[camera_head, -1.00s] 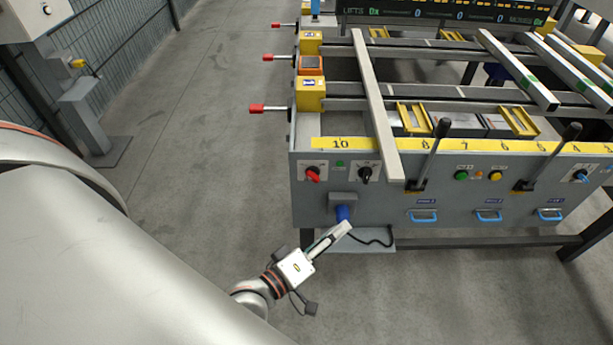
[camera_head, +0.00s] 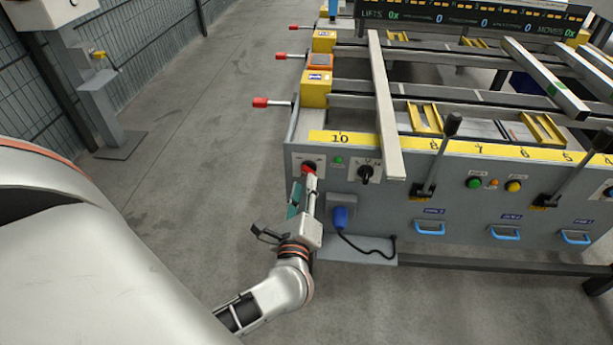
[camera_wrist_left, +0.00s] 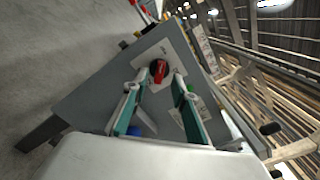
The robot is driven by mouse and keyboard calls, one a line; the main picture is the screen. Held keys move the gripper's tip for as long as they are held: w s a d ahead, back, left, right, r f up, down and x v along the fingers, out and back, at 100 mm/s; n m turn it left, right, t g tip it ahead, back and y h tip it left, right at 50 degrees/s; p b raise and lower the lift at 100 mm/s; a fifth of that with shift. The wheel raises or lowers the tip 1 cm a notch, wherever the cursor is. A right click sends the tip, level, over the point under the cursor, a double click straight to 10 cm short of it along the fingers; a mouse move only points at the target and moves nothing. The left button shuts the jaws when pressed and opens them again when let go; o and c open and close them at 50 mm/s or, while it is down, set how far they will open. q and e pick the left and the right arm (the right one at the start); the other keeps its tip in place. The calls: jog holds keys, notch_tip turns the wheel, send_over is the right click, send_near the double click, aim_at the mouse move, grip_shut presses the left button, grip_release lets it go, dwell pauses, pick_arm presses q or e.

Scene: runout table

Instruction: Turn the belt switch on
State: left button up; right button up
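A red rotary knob (camera_head: 309,167) sits on a light plate at the left end of the grey front panel. A black rotary knob (camera_head: 366,173) is to its right. I cannot read which label names the belt switch. My left gripper (camera_head: 309,177) is right in front of the red knob and partly covers it. In the left wrist view the red knob (camera_wrist_left: 159,71) shows between and beyond the two spread fingers of the left gripper (camera_wrist_left: 155,86). The fingers are apart, with nothing held; contact with the knob cannot be told. My right gripper is out of view.
A blue plug (camera_head: 340,217) with a black cable is on the panel below the knobs. A long bar (camera_head: 385,110) overhangs the panel's edge near the black knob. A black-handled lever (camera_head: 438,155) stands further right. Open floor lies to the left.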

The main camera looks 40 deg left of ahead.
aim_at(306, 174)
pick_arm(q)
jog(key=shift+x, duration=2.2)
jog(key=shift+c, duration=0.4)
grip_shut()
